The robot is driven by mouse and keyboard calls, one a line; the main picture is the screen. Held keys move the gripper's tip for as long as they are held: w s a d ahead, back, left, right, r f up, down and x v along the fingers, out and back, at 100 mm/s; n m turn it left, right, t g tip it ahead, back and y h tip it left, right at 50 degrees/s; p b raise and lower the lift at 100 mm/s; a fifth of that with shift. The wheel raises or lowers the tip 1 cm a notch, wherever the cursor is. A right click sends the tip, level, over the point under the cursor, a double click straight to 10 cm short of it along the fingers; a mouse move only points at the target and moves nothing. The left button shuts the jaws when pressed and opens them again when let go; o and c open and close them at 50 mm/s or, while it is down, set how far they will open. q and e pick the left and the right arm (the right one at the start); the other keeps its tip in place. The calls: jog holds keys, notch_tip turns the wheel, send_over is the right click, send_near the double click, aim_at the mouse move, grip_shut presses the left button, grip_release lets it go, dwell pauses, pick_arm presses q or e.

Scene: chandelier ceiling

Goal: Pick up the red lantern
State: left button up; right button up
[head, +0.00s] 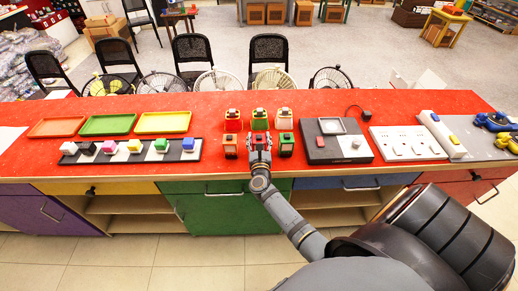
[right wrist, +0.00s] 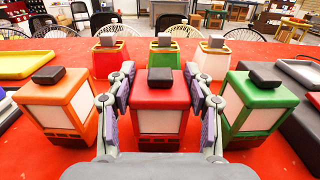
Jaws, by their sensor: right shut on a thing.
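My right gripper (right wrist: 160,112) is shut on the front-middle red lantern (right wrist: 160,100), a boxy red lantern with pale panels and a dark top knob. Its fingers press on both sides of it. In the head view my right gripper (head: 260,143) mostly covers this lantern. The lantern is upright; I cannot tell whether its base touches the counter. An orange lantern (right wrist: 60,105) stands to its left and a green lantern (right wrist: 257,107) to its right. Behind are a red-and-white lantern (right wrist: 109,60), a green lantern (right wrist: 165,54) and an orange-and-white lantern (right wrist: 211,60). My left gripper is out of view.
On the red counter (head: 350,97), several trays (head: 107,124) and a dark strip with coloured blocks (head: 131,151) lie left. A dark device (head: 333,141) and a white socket panel (head: 406,143) lie right. Neighbouring lanterns stand close to my fingers.

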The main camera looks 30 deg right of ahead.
grip_shut()
jog(key=shift+r, duration=0.15)
jog(key=shift+r, duration=0.3)
notch_tip(320, 180, up, 3)
jog(key=shift+s+d+r+p, duration=0.1)
jog(key=shift+s+d+p, duration=0.05)
jog(key=shift+p, duration=0.35)
jog(key=s+d+r+p, duration=0.2)
jog(key=s+d+r, duration=0.4)
jog(key=s+r, duration=0.3)
jog(key=s, duration=0.3)
